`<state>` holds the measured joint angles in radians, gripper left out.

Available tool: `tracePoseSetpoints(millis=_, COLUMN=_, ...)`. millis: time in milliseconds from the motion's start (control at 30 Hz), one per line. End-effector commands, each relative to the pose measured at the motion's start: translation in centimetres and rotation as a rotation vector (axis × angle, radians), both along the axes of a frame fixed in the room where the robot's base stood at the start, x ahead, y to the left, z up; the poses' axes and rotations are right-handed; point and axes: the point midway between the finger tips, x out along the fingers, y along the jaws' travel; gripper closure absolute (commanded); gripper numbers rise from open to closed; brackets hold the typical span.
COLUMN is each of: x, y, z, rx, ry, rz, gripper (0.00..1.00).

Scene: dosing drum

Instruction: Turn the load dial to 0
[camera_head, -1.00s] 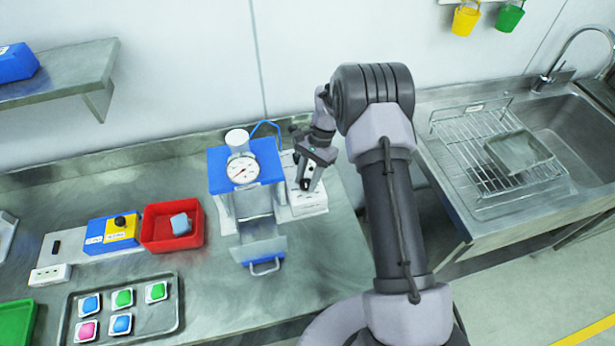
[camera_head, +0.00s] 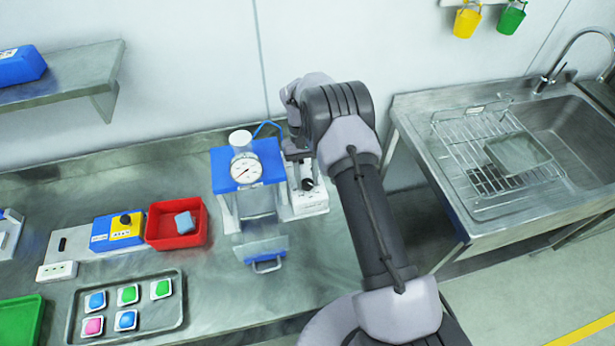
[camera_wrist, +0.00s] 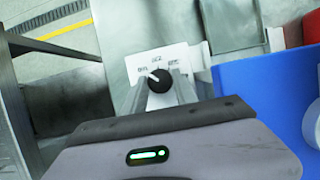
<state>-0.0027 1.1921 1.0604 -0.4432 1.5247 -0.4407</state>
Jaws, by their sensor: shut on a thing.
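The dial (camera_wrist: 159,79) is a round black knob with a white pointer mark on a white plate, which carries small print too blurred to read. In the wrist view the pointer is toward the upper left. My gripper (camera_wrist: 162,88) has its two fingers on either side of the knob, shut on it. In the head view the dial (camera_head: 308,184) shows dark on the white panel (camera_head: 312,204), just right of the blue-topped press with a gauge (camera_head: 245,169). My arm hides part of the panel and most of the gripper there.
The press stands close to the left of my gripper. A red bin (camera_head: 176,236) holding a blue sponge, a blue-yellow box (camera_head: 118,230) with a black knob, and a tray (camera_head: 84,304) of colored packs lie further left. A sink (camera_head: 560,130) with a rack is at right.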

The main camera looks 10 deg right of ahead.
Motion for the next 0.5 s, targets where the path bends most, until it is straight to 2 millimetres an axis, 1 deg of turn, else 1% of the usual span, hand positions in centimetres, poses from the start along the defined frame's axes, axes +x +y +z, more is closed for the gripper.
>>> tracePoseSetpoints(millis=500, x=-0.09, y=0.33, z=0.08, rx=0.000, ry=0.000, rz=0.474, gripper=1.00)
